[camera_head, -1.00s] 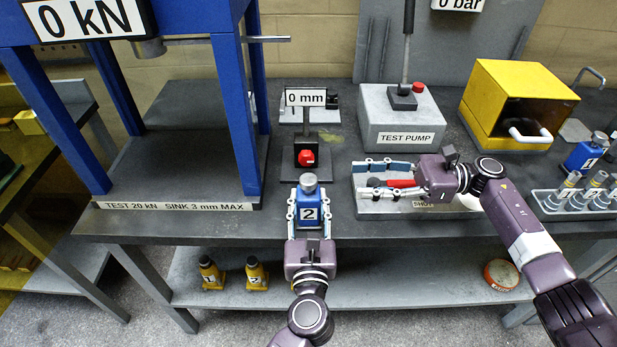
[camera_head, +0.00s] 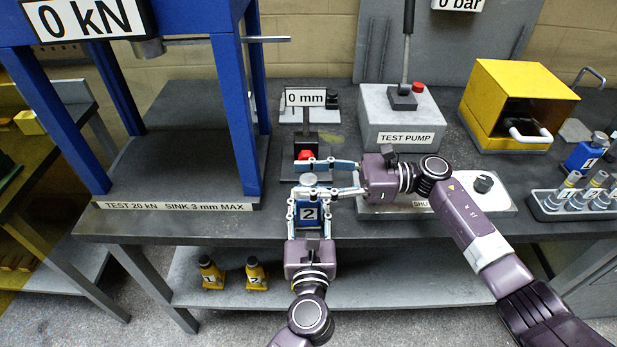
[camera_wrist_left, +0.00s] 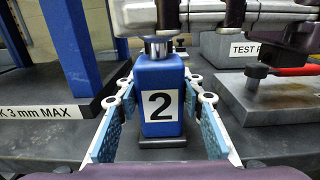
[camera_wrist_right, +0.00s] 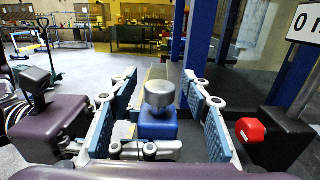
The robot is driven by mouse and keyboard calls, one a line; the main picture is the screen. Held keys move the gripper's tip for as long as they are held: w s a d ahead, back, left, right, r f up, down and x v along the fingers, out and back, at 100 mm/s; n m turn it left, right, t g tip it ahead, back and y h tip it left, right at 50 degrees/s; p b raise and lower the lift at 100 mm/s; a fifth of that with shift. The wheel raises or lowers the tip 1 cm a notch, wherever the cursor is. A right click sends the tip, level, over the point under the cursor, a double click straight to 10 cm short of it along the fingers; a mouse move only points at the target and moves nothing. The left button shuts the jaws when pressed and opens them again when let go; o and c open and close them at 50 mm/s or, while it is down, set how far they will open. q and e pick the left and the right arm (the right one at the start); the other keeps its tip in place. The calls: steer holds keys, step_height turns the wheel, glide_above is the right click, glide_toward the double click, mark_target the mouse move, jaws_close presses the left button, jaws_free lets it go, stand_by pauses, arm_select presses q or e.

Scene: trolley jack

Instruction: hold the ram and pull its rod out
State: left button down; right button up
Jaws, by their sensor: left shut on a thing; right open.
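The blue ram marked 2 (camera_head: 310,214) stands upright at the bench's front edge. It also shows in the left wrist view (camera_wrist_left: 159,100). My left gripper (camera_head: 309,205) is shut on its blue body, one finger on each side. The ram's silver rod head (camera_wrist_right: 160,92) is at its top, with a short bright length of rod below it in the left wrist view (camera_wrist_left: 158,48). My right gripper (camera_head: 318,178) is open at the rod head, its fingers on either side, with gaps showing in the right wrist view. The right fingers partly hide the ram's top in the head view.
The gauge stand with a red knob (camera_head: 306,155) is just behind the ram. The blue press frame (camera_head: 236,120) stands left, and the test pump (camera_head: 400,125) is behind right.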

mark_target(308, 178)
steer(key=shift+c, duration=0.4)
jaws_close()
arm_select(q)
steer(key=shift+a+f, duration=0.1)
steer(key=shift+f, duration=0.1)
arm_select(e)
step_height(308, 178, up, 5)
steer(key=shift+w+r, duration=0.1)
steer(key=shift+r, duration=0.35)
steer(key=shift+c, duration=1)
jaws_free()
steer(key=shift+o, duration=1.4)
steer(key=shift+f, duration=0.15)
